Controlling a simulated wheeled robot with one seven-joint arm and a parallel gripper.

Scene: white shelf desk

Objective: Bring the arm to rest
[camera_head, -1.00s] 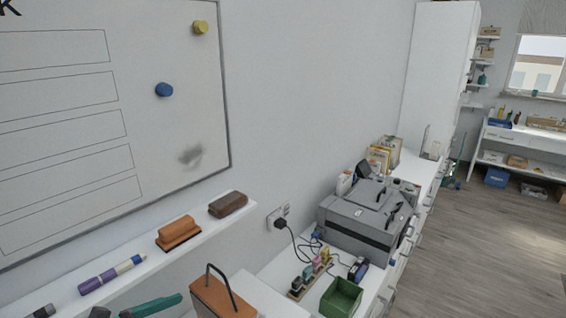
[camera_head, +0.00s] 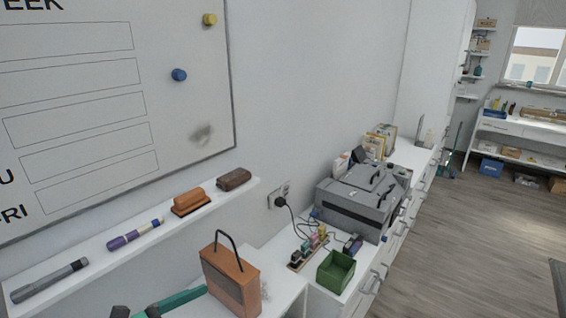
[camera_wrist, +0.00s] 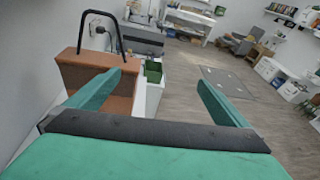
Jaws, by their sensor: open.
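My gripper (camera_wrist: 160,78) shows in the wrist view with its two teal fingers spread apart and nothing between them. In the head view only a teal part of my gripper (camera_head: 170,303) shows at the bottom edge, and the rest is cut off. An orange-brown box with a black arched handle (camera_head: 231,280) stands on the white surface just right of it. In the wrist view this box (camera_wrist: 92,76) is beyond and partly behind the left finger. I cannot tell whether they touch.
A white ledge (camera_head: 90,256) under the whiteboard (camera_head: 75,160) holds a marker and erasers. Open wooden floor (camera_head: 480,250) lies to the right.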

